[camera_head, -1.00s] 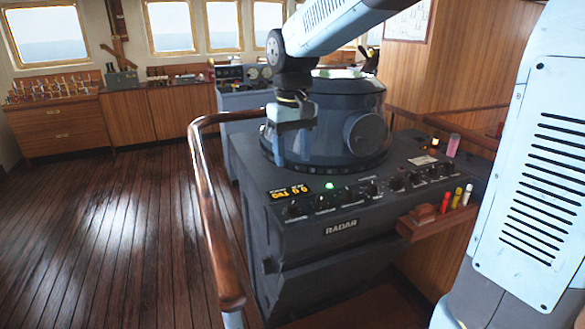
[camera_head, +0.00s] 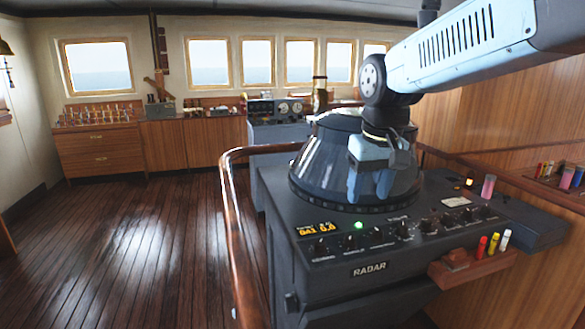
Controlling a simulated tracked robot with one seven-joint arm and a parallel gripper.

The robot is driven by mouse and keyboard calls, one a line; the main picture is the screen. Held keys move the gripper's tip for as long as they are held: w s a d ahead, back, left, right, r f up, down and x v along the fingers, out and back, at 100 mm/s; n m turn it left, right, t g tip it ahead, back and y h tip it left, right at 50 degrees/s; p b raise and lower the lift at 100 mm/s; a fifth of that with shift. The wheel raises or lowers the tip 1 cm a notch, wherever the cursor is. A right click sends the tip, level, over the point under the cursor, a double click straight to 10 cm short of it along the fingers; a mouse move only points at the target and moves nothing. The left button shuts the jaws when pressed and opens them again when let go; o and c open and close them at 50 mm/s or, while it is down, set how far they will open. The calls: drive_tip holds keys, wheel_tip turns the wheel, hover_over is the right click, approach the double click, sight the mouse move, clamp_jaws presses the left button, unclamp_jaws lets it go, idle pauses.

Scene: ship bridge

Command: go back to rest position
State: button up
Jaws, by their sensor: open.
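My gripper (camera_head: 371,188) hangs from my arm, pointing down, in front of the dark radar hood. The radar hood (camera_head: 325,165) is partly hidden behind my gripper and arm. I cannot tell the exact distance from the fingers to the hood.
A wooden handrail (camera_head: 236,225) curves around the console's left side. A small shelf (camera_head: 468,265) with coloured markers juts out at front right. A pink cup (camera_head: 488,187) stands at the console's right. Cabinets (camera_head: 100,150) line the far wall. The left floor is clear.

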drive_tip(key=s+d+f+m+t, duration=0.1)
drive_tip(key=s+d+m+t, duration=0.1)
drive_tip(key=s+d, duration=0.6)
drive_tip(key=s+t, duration=0.1)
drive_tip(key=s, duration=0.2)
drive_tip(key=shift+f+m, duration=0.3)
drive_tip(key=shift+d, duration=0.1)
drive_tip(key=shift+c, duration=0.2)
idle(1.0)
